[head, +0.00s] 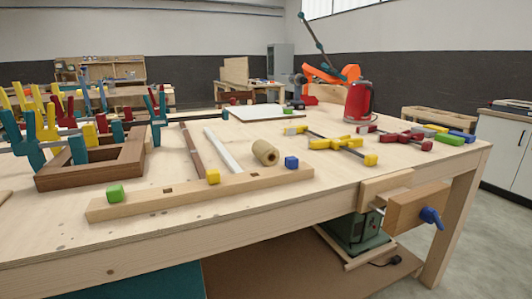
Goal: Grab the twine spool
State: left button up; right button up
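The twine spool (265,153) is a small tan roll on the workbench (330,185), near the middle of the head view. It appears to lie on its side, with a dark hole in the end facing me. It sits just behind a long wooden rail, between a pale rod and a blue cube. Neither of my grippers shows in the head view, and nothing holds the spool.
The wooden rail (140,206) lies in front, with green (115,193), yellow (213,176) and blue (291,162) cubes beside or on it. A pale rod (221,149) lies left.

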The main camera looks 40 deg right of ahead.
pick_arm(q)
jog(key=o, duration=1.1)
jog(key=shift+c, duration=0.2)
